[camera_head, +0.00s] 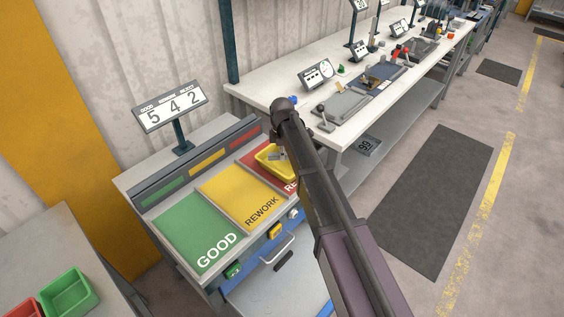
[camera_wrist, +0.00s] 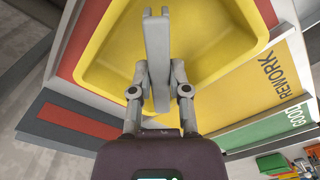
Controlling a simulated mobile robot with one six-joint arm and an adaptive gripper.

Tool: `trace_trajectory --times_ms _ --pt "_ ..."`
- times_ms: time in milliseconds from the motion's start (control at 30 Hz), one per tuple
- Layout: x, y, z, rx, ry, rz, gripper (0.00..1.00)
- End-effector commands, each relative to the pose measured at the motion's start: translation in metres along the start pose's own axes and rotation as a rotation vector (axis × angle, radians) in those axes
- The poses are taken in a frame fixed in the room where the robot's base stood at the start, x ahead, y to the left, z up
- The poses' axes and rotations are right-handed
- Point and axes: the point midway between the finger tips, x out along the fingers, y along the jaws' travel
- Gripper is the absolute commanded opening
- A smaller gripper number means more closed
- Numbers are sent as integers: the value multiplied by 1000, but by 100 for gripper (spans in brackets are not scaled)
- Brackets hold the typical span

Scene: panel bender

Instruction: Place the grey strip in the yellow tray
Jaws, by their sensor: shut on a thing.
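The yellow tray (camera_head: 268,166) sits on the red area of the sorting bench, partly behind my arm in the head view. In the wrist view the tray (camera_wrist: 105,62) fills the upper middle. The grey strip (camera_wrist: 157,52) is held between the two fingertips of my gripper (camera_wrist: 159,84), which is shut on it. The strip appears over the tray's inside; whether it touches the tray floor I cannot tell. In the head view my gripper (camera_head: 279,154) is mostly hidden by my arm, just above the tray.
A yellow REWORK area (camera_head: 238,198) and a green GOOD area (camera_head: 195,232) lie left of the tray. A counter sign (camera_head: 170,107) stands behind. A long white workbench (camera_head: 290,78) with tools runs to the right. Green bin (camera_head: 69,292) stands at lower left.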

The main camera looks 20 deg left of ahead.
Motion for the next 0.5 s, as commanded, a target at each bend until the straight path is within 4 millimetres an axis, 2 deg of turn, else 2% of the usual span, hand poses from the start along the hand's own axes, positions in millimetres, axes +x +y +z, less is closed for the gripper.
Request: trace_trajectory --times_ms 500 --pt "36 0 0 0 0 0 0"
